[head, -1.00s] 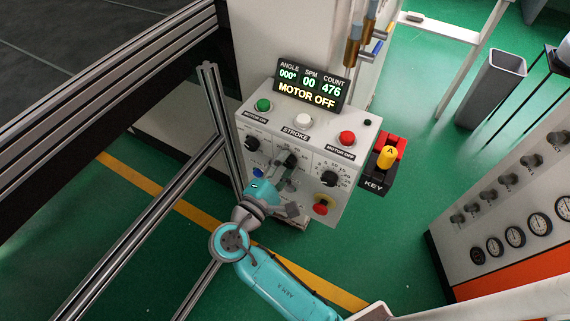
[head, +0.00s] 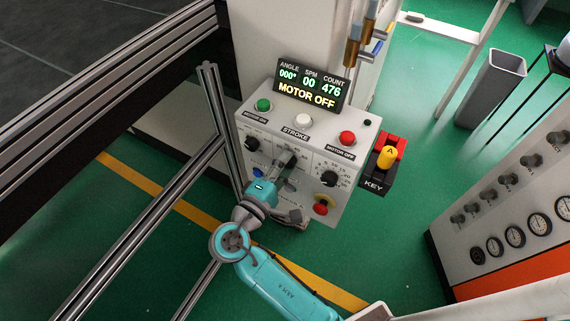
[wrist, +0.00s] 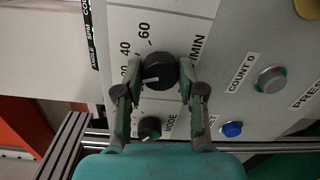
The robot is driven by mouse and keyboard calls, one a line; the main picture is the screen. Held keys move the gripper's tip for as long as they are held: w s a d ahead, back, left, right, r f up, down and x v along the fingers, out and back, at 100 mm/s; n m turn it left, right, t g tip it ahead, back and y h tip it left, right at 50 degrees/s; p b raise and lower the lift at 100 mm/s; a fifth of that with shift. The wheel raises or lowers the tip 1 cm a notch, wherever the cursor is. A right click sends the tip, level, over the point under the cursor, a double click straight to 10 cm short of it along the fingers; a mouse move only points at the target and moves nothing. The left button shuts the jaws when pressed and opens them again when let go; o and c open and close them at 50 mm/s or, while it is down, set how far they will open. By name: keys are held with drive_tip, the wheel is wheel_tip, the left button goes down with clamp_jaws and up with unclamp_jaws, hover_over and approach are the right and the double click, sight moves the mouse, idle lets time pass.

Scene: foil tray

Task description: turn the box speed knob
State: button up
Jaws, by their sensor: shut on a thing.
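The speed knob (wrist: 158,68) is a round black knob with a white pointer line, beside a printed scale with 20, 40, 60 and "/MIN". In the wrist view its pointer is toward the left, near the low end of the scale. My gripper (wrist: 160,76) is shut on it, with a finger against each side. In the head view my gripper (head: 286,168) is at the middle of the grey control box (head: 315,142), partly hiding the knob. The box display (head: 309,86) reads MOTOR OFF, SPM 00, COUNT 476.
A MODE knob (wrist: 150,128) and a blue button (wrist: 232,129) are close to my fingers. Another black knob (head: 328,178) and a red emergency button (head: 321,208) are to the right. A metal frame post (head: 222,125) stands left of the box.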

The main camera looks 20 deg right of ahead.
drive_tip(key=o, duration=1.1)
drive_tip(key=shift+o, duration=0.2)
drive_tip(key=v, duration=1.2)
